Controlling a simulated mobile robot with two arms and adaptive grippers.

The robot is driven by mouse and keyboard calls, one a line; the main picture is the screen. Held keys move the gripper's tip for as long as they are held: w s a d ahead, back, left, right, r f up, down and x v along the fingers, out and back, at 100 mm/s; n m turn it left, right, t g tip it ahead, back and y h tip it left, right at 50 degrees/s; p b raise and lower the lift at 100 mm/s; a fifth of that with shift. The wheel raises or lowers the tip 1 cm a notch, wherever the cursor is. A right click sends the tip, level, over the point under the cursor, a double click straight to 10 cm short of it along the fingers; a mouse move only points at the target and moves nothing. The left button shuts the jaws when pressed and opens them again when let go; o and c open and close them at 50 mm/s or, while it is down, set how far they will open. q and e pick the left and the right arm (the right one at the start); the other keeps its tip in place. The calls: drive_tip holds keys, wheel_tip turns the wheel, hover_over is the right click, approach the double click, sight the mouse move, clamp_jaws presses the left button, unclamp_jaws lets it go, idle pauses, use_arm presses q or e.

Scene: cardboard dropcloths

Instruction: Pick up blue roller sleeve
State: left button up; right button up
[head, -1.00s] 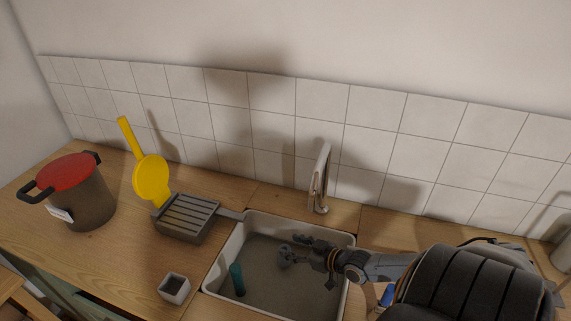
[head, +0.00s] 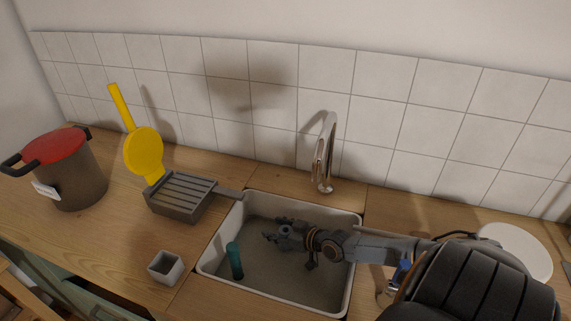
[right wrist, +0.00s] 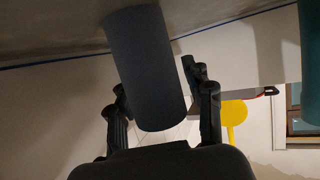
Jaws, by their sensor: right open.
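A dark blue-grey roller sleeve (head: 285,233) stands in the sink (head: 210,262); in the head view only its upper end shows, among my fingers. My right gripper (head: 273,230) reaches in from the right, low in the sink, with its fingers spread around the sleeve. In the right wrist view the sleeve (right wrist: 146,70) is large and slightly tilted, lying between the two open fingers (right wrist: 160,92); I cannot tell whether they touch it. A teal cylinder (head: 235,260) stands apart to the left in the sink and shows at the wrist view's right edge (right wrist: 311,55). My left gripper is out of view.
The chrome faucet (head: 324,155) rises behind the sink. A grey ridged tray (head: 180,195), a yellow paddle-shaped object (head: 144,152), a small grey square cup (head: 166,267) and a red-lidded pot (head: 72,175) stand left. A white round object (head: 517,250) lies right. The tiled wall is behind.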

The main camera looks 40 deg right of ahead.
drive_tip(key=c, duration=0.8)
drive_tip(key=shift+c, duration=0.2)
